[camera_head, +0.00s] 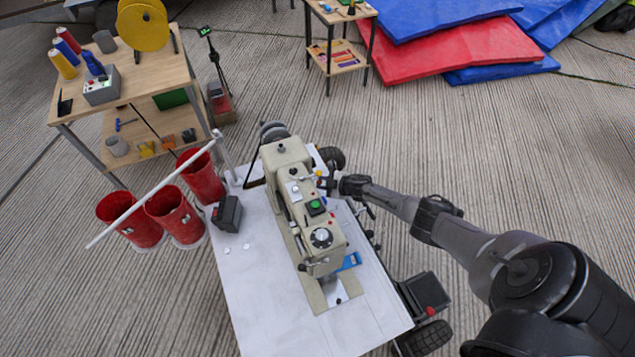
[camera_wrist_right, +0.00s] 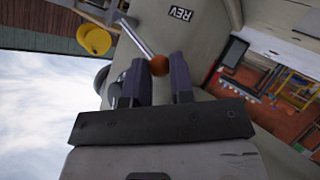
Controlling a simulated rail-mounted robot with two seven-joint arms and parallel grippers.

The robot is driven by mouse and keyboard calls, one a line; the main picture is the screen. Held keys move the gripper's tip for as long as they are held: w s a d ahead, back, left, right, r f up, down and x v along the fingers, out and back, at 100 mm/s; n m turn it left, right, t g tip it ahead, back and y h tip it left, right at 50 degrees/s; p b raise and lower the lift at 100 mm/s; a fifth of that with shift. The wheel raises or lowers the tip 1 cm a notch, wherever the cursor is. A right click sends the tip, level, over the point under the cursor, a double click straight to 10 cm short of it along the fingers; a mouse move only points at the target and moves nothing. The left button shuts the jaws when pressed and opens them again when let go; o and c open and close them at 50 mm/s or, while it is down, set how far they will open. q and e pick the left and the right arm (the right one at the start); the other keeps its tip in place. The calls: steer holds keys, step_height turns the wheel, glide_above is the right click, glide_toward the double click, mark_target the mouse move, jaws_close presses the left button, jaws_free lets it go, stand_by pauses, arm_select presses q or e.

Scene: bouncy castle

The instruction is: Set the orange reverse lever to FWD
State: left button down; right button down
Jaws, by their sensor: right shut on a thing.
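The orange reverse lever's knob (camera_wrist_right: 159,66) sits between the two fingertips of my right gripper (camera_wrist_right: 157,76) in the right wrist view. The fingers are shut on the knob, and its metal rod slants up and left from it. A black REV label (camera_wrist_right: 180,13) is on the machine body above the knob; I see no FWD label. In the head view my right gripper (camera_head: 332,185) is at the right side of the beige sewing machine (camera_head: 288,158), where the lever is too small to make out. My left gripper is not in view.
The machine stands on a white table (camera_head: 255,290) with a black box (camera_head: 228,212) at its left. Red buckets (camera_head: 168,213) and a wooden workbench (camera_head: 130,75) are to the left. Blue and red mats (camera_head: 460,50) lie at the back right.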

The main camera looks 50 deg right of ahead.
stand_by(0.3)
steer(key=c, duration=1.3)
jaws_free()
steer(key=shift+c, duration=0.2)
steer(key=o, duration=0.4)
steer(key=shift+c, duration=0.2)
steer(key=p+v, duration=0.7)
steer(key=v, duration=0.7)
steer(key=shift+w, duration=0.1)
